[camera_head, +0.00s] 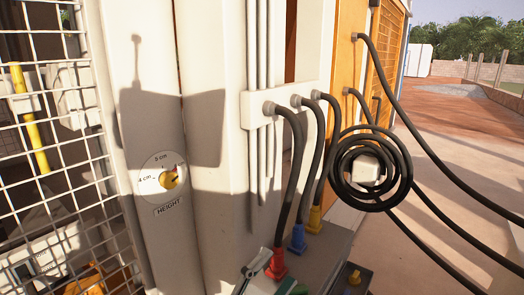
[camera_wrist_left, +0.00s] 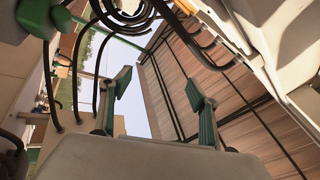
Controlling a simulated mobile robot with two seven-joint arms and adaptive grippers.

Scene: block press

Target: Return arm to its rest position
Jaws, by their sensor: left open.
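My left gripper (camera_head: 268,284) shows at the bottom edge of the head view, partly cut off, with a grey finger and green pads. It is in front of the machine, close to the red hose connector. In the left wrist view, its two green-padded fingers (camera_wrist_left: 158,90) are spread apart with nothing between them. A round white dial (camera_head: 150,185) labelled HEIGHT, with marks for 4 cm and 5 cm, is on the machine's pale front. My right gripper is not in view.
Black hoses run down to a red connector (camera_head: 276,265), a blue connector (camera_head: 297,239) and a yellow connector (camera_head: 315,219). A coiled black hose (camera_head: 345,170) hangs on the right. A wire mesh cage (camera_head: 45,205) stands at the left. Open paved ground (camera_head: 470,150) lies at the right.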

